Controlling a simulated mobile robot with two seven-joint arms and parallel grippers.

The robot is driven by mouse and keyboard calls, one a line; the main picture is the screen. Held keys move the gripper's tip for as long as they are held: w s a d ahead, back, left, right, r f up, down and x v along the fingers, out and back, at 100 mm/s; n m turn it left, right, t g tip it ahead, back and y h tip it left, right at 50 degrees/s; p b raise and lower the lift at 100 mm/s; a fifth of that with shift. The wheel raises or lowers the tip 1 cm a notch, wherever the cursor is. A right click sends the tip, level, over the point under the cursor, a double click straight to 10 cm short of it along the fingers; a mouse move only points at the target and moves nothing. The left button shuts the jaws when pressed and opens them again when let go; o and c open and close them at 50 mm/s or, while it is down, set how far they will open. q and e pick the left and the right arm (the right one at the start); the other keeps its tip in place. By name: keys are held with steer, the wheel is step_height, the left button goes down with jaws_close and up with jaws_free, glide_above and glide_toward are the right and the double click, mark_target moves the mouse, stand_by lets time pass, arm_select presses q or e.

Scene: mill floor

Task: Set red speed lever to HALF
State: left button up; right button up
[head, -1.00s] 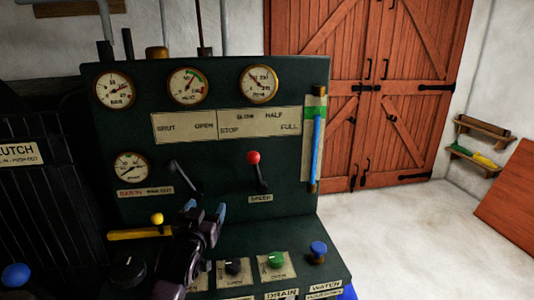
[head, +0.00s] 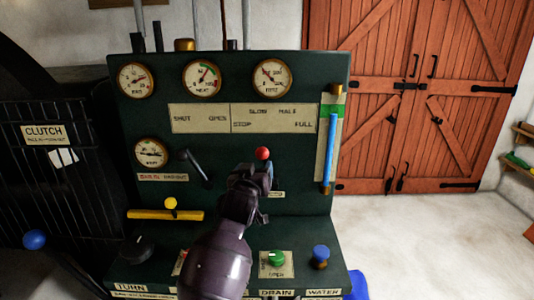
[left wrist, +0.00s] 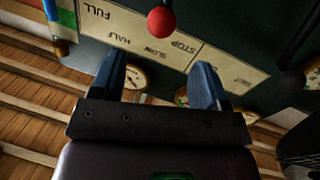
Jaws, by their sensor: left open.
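The red speed lever's ball knob (head: 263,153) shows just above my left gripper in the head view, below the SLOW mark of the label plate (head: 245,125). The gripper and arm hide most of its shaft. My left gripper (head: 262,178) is open, in front of the lever. In the left wrist view the label plate (left wrist: 222,70) appears upside down, with STOP, SLOW, HALF and FULL. There the red knob (left wrist: 162,21) lies beyond the open left fingers (left wrist: 158,75), lined up with the gap between them. I see no contact. My right gripper is not in view.
A dark bent lever (head: 195,165) stands left of the speed lever, and a blue gauge tube (head: 331,150) right of it. A yellow handle (head: 165,214) and green (head: 277,257) and blue (head: 320,252) knobs sit lower. Floor at right is clear.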

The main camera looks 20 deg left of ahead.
mark_target(261, 156)
arm_select(q)
steer(key=w, duration=0.5)
steer(key=w+a, duration=0.1)
steer(key=w, duration=0.2)
steer(key=shift+w+a+b, duration=0.1)
steer(key=shift+w+b, duration=0.25)
steer(key=shift+w+a, duration=0.1)
steer(key=shift+w, duration=0.8)
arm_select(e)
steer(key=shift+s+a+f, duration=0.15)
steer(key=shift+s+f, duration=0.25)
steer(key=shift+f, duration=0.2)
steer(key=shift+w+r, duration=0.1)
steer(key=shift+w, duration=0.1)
